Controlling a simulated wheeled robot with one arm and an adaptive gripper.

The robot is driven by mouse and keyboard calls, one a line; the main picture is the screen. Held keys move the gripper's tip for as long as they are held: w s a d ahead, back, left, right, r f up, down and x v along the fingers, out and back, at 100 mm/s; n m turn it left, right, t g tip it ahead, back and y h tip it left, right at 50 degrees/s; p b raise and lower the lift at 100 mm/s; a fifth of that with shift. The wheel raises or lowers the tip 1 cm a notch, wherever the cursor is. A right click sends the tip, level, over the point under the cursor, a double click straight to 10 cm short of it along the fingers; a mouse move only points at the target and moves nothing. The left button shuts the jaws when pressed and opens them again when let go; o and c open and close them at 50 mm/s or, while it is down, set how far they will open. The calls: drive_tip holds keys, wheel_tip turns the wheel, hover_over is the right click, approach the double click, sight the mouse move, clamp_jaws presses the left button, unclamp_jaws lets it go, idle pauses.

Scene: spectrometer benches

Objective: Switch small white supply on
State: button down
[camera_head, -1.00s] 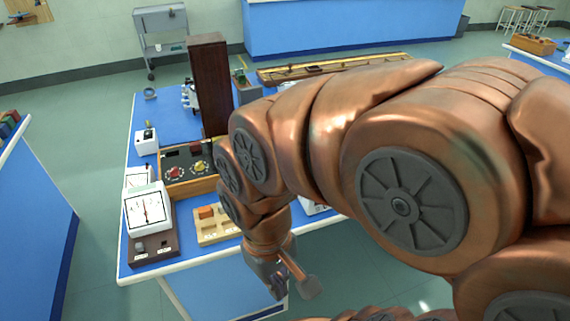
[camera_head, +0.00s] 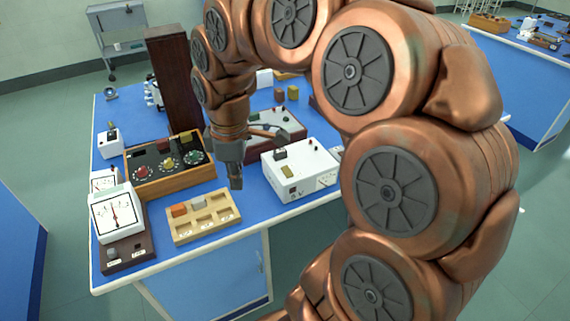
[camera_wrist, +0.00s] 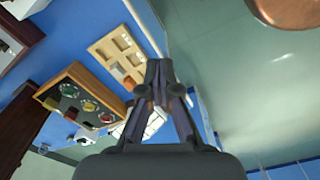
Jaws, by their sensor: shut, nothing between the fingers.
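A white box marked "5 V" (camera_head: 299,172) stands at the right front of the blue bench and looks like a supply. It has a dark switch-like part (camera_head: 280,155) on top at the left, whose position I cannot tell. A smaller white box (camera_head: 110,144) with a dark part on top stands at the far left. I cannot tell for certain which of these is the named supply. My gripper (camera_head: 236,184) points down, shut and empty, just left of the "5 V" box and apart from it. Its closed fingertips also show in the wrist view (camera_wrist: 158,68).
A wooden tray (camera_head: 204,226) with small blocks lies left of my gripper. Behind it is a wooden dial box (camera_head: 168,187). A white meter (camera_head: 115,216) stands at the left. A tall brown block (camera_head: 176,80) rises behind. The floor in front is clear.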

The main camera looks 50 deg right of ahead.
drive_tip(key=w+d+n+t, duration=0.1)
drive_tip(key=w+d+n, duration=0.35)
drive_tip(key=d, duration=0.85)
drive_tip(key=b, duration=0.1)
hover_over(285, 168)
drive_tip(key=s, duration=0.2)
drive_tip(key=f, duration=0.1)
drive_tip(key=shift+a+f+n+h, duration=0.1)
drive_tip(key=shift+a+n+h, duration=0.2)
drive_tip(key=shift+n+h, duration=0.15)
drive_tip(key=f+p, duration=0.1)
drive_tip(key=f, duration=0.3)
drive_tip(key=w+f+p, duration=0.1)
drive_tip(key=f, duration=0.4)
drive_tip(key=f+p, duration=0.2)
drive_tip(key=f, duration=0.2)
drive_tip(key=shift+w+d+f, duration=0.2)
drive_tip(key=shift+w+d, duration=0.05)
drive_tip(key=shift+w, duration=0.05)
drive_tip(key=shift+f, duration=0.25)
drive_tip(key=shift+w, duration=0.1)
